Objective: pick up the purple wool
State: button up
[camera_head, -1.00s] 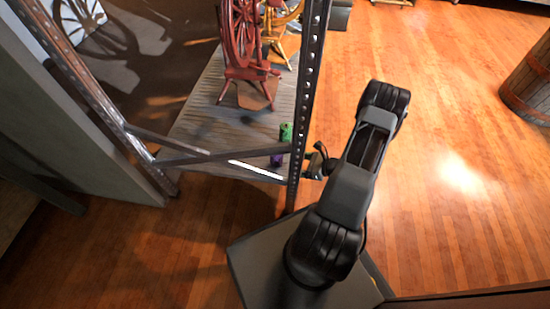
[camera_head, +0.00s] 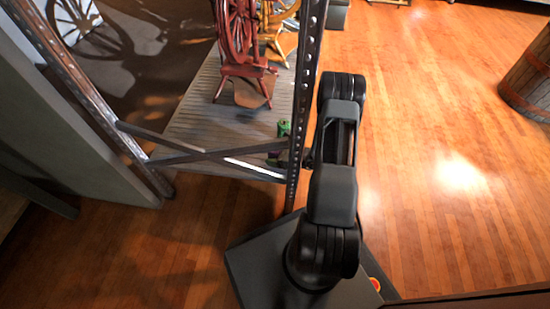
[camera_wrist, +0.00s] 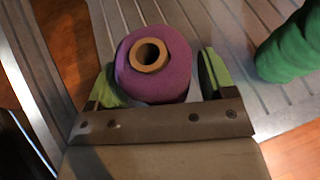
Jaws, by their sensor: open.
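The purple wool (camera_wrist: 158,86) is a spool with a brown hollow core, standing upright on grey slats in the wrist view. My gripper (camera_wrist: 158,72) is open, with one green-padded finger on each side of the spool. The right finger looks slightly apart from the wool; on the left I cannot tell whether they touch. In the head view the purple wool (camera_head: 274,162) is mostly hidden behind the shelf's brace, and my gripper is mostly hidden behind the post.
A metal post (camera_head: 304,100) and diagonal brace (camera_head: 205,155) frame the platform. A red spinning wheel (camera_head: 240,65) stands behind.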

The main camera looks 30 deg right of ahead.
jog(key=shift+w+a, duration=0.1)
jog(key=shift+w, duration=0.05)
jog(key=c, duration=1)
jog(key=shift+o, duration=0.2)
jog(key=shift+r, duration=0.1)
